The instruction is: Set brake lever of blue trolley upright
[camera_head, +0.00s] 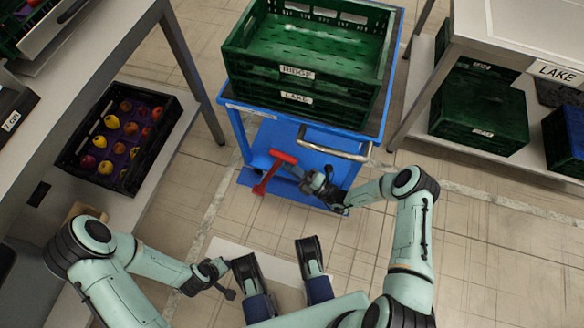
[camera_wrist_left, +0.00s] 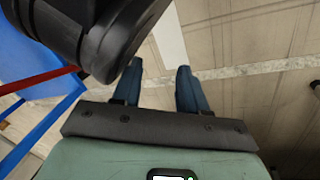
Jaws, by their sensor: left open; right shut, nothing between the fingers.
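The blue trolley (camera_head: 352,142) stands at the centre back of the head view, loaded with green crates. Its red brake lever (camera_head: 265,182) shows at the trolley's near lower side, with a red crosswise grip on top; it looks tilted, and its exact angle is hard to tell. My right gripper (camera_head: 304,180) is shut and empty, just right of the lever; I cannot tell whether they touch. My left gripper (camera_head: 229,291) is open and empty, low over the floor, away from the trolley. In the left wrist view, a red bar (camera_wrist_left: 38,82) crosses in front of blue trolley parts (camera_wrist_left: 40,135).
Green crates (camera_head: 300,72) labelled RIDGE and LAKE are stacked on the trolley, above a metal push handle (camera_head: 335,150). A black fruit crate (camera_head: 165,160) sits on the left bench's lower shelf. A shelf with a green crate (camera_head: 480,110) stands right. Tiled floor is free at lower right.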

